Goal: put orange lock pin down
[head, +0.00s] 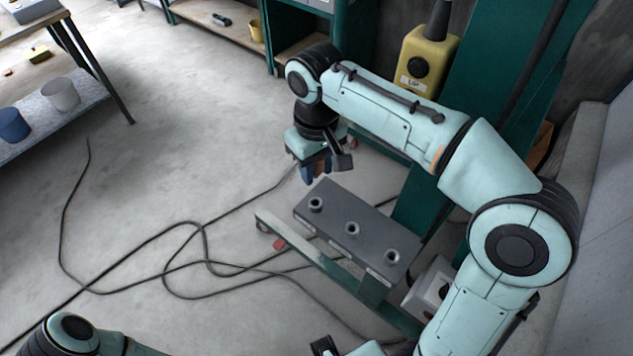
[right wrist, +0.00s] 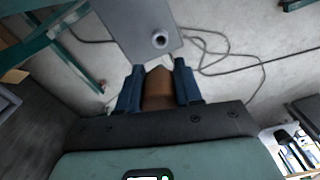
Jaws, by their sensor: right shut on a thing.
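My right gripper (head: 316,170) points down just beyond the far left end of a grey block with three round sockets (head: 378,244). In the right wrist view, my right gripper (right wrist: 159,72) has its blue fingers shut on the orange lock pin (right wrist: 158,90), which looks brownish orange. The pin is held off the block. Its lower part is hard to make out, and in the head view the fingers mostly hide it.
The block sits on a green frame (head: 330,264) with a grey knobbed box (head: 430,290) beside it. A black cable (head: 205,245) loops over the open floor. A yellow device (head: 425,62) stands behind my right arm. A bench with cups (head: 60,94) is at the left.

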